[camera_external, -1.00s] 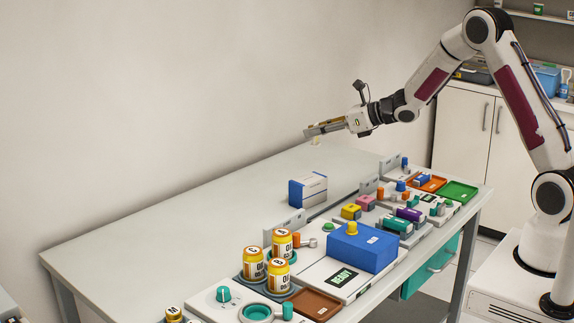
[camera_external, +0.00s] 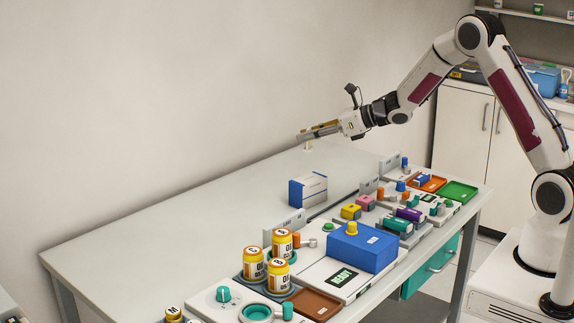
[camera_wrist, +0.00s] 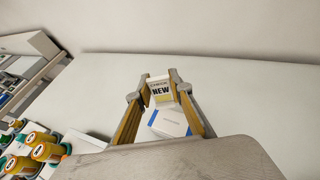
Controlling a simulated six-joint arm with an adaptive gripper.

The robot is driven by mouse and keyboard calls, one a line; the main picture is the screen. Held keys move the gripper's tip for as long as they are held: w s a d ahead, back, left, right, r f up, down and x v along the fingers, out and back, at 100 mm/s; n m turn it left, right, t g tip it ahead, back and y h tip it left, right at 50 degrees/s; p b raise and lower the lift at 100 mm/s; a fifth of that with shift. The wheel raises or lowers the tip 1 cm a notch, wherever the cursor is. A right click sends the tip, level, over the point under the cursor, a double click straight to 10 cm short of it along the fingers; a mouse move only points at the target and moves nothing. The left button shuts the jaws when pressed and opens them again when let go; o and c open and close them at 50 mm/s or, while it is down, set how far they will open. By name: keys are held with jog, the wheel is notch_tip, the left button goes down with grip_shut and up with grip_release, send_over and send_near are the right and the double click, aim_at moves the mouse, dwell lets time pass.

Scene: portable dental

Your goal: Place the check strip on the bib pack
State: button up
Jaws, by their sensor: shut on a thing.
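My gripper (camera_external: 306,137) is shut on the check strip (camera_wrist: 161,90), a small white piece with a yellow band lettered "NEW", in the wrist view. In the external view the strip (camera_external: 309,146) is a tiny pale piece below the fingertips, held in the air above the table. The bib pack, which I take to be the white box with a blue end (camera_external: 308,190), stands upright on the table, below the gripper and apart from it. In the wrist view the box (camera_wrist: 170,122) shows between the fingers, partly hidden by them.
The long grey table (camera_external: 150,228) is clear on its left and far sides. Along the near side stand orange-capped bottles (camera_external: 279,276), a blue box (camera_external: 362,247) with a yellow knob, a brown tray (camera_external: 316,306) and several small coloured parts. A pale wall rises behind.

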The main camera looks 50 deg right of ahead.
aim_at(313, 148)
jog(key=shift+f, duration=2.35)
jog(key=shift+f, duration=1.85)
jog(key=shift+f, duration=0.15)
jog(key=o, duration=0.7)
jog(key=shift+r, duration=0.2)
jog(key=shift+v, duration=5.95)
